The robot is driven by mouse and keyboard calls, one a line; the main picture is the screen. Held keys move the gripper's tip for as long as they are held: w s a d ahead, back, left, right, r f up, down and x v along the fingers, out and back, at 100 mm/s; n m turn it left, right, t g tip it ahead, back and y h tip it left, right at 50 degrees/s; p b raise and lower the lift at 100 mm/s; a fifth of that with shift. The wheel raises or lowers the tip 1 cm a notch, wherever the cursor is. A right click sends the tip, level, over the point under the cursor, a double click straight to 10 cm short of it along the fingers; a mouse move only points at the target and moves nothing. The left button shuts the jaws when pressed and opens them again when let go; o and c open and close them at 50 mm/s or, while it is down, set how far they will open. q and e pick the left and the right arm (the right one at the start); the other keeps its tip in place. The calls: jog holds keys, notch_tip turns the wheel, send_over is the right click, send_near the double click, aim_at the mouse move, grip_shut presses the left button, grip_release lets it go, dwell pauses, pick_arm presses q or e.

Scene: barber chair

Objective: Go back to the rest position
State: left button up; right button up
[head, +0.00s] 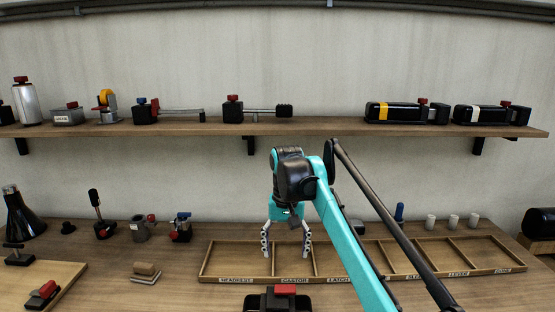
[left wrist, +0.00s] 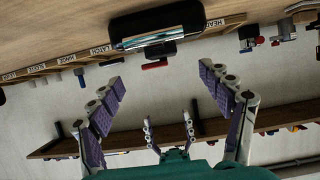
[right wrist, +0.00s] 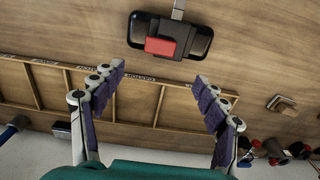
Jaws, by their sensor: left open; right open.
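My right gripper (head: 285,248) is open and empty over the left part of the labelled wooden tray (head: 240,280). In the right wrist view its spread fingers (right wrist: 158,75) have nothing between them. A black rounded holder (right wrist: 201,40) with a red block (right wrist: 160,47) lies beyond the fingertips, apart from them. My left gripper (left wrist: 161,77) shows only in its own wrist view, open and empty, with its fingers spread wide. The head view does not show the left arm.
A wall shelf (head: 330,128) above carries clamped bottles and tools. A black cone (head: 20,215), several small fixtures and white cups (head: 453,221) stand along the bench's back. A stacked block (head: 145,269) lies left of the tray. My right arm hides the tray's middle.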

jog(key=s+d+f+t, duration=0.3)
jog(key=s+d+t, duration=0.1)
jog(key=s+d, duration=0.7)
pick_arm(q)
jog(key=s+a+f+g, duration=0.2)
jog(key=s+a+g, duration=0.1)
jog(key=a, duration=0.5)
jog(key=s+a+f+g, duration=0.3)
jog(key=s+a, duration=0.2)
jog(key=a, duration=0.4)
jog(key=shift+s+a+g, duration=0.15)
jog(key=shift+a+g, duration=0.15)
pick_arm(e)
jog(key=s+d+f+t, duration=0.1)
jog(key=s+d+f, duration=0.1)
jog(key=s+f, duration=0.5)
jog(key=s+d+f+t, duration=0.2)
jog(key=s+f, duration=0.5)
jog(key=s, duration=0.1)
jog(key=shift+s+d, duration=0.15)
jog(key=shift+d, duration=0.2)
